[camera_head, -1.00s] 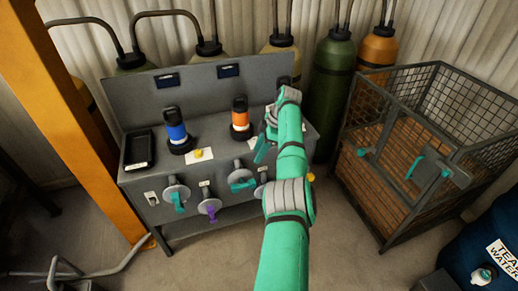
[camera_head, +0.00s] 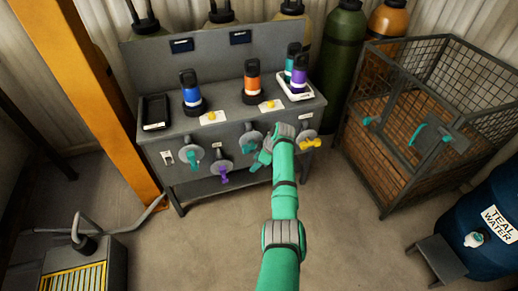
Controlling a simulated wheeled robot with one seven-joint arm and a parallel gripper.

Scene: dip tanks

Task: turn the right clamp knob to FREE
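Two small yellow knobs sit on white cards on the bench top: the left knob (camera_head: 211,115) in front of the blue bottle (camera_head: 191,92) and the right knob (camera_head: 270,103) in front of the orange bottle (camera_head: 251,85). The lettering on the cards is too small to read, so I cannot tell the knobs' settings. The two bottles stand upright in dark holders. My gripper (camera_head: 262,158) is in front of the bench face, lower than the right knob and apart from it. It is seen from behind; its fingers are small and I cannot tell their opening.
The bench front (camera_head: 180,142) carries several valves with teal, purple and yellow handles (camera_head: 310,143), close to my gripper. A teal and a purple bottle (camera_head: 299,75) stand on a white pad. A wire cage (camera_head: 405,100) and a blue barrel (camera_head: 490,215) stand right. Floor in front is clear.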

